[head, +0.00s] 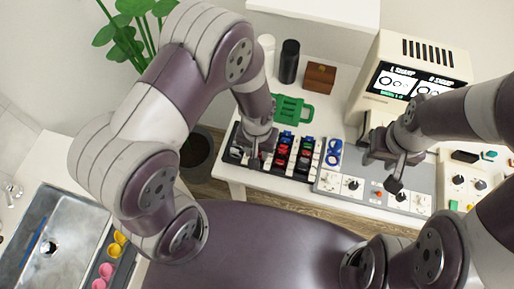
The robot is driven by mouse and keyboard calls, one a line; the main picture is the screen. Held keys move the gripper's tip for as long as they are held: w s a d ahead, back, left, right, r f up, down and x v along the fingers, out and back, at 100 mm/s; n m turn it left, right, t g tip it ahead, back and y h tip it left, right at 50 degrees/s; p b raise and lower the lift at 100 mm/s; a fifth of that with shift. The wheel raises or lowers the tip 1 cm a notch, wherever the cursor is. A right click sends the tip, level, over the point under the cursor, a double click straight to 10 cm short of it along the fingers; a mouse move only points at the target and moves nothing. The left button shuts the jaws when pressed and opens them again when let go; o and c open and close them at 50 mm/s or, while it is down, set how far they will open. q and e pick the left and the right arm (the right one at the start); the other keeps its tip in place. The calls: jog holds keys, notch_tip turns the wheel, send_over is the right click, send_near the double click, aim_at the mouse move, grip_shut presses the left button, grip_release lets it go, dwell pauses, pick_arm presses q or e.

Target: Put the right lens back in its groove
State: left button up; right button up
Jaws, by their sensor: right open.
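A dark lens rack (268,168) with grooves and several small red, green and blue lenses (282,152) sits on the white table. I cannot tell which of them is the right lens. My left gripper (255,160) points down over the rack's left part; its fingers are small and partly hidden by the arm, so its opening and any hold are unclear. My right gripper (392,176) is open above the grey panel, to the right of the rack and apart from it. Blue ring-shaped pieces (333,152) lie just right of the rack.
A beige machine with a screen (404,80) stands at the back right. A grey panel with knobs (350,184) lies along the table's front. A green item (293,110), a brown box (319,77) and a black cylinder (289,62) stand behind the rack. A sink (50,240) is at left.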

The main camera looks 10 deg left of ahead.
pick_arm(q)
jog(key=shift+f, duration=0.1)
jog(key=shift+f+b, duration=1)
jog(key=shift+f, duration=0.5)
jog(key=o, duration=1.1)
notch_tip(320, 180, up, 13)
jog(key=shift+f, duration=0.1)
